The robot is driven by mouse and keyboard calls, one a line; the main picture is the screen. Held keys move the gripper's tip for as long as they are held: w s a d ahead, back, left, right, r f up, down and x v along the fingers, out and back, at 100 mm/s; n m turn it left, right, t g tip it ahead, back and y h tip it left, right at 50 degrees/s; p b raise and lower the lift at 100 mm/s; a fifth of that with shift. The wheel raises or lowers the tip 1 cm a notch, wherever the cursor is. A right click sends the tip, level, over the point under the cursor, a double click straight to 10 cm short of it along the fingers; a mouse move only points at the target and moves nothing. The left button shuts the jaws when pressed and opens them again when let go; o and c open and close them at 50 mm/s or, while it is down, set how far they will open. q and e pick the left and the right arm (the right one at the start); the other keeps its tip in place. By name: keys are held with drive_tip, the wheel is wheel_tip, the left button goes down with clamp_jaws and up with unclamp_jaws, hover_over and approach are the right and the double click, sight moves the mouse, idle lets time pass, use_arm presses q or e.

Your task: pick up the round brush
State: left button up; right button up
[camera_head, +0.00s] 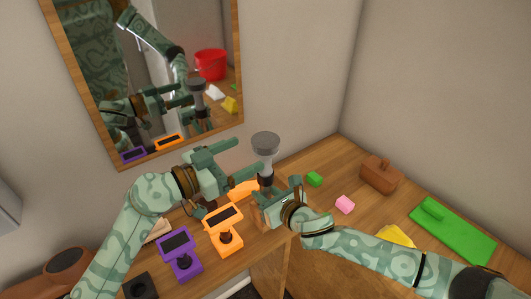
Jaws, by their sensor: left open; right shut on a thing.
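The round brush (265,143) has a grey round head and a dark handle. It stands upright, head up, near the middle of the view. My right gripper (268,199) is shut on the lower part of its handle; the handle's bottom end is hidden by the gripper. My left gripper (232,158) is open to the left of the brush, its fingers pointing right towards the handle. I cannot tell whether its fingers touch the brush.
An orange device (222,216) and a purple device (176,240) stand front left. A mirror (180,150) hangs behind.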

sight(272, 142)
use_arm(q)
drive_tip(key=x, duration=0.8)
drive_tip(key=shift+d+r, duration=0.2)
drive_tip(key=shift+d, duration=0.25)
drive_tip(key=c, duration=1.1)
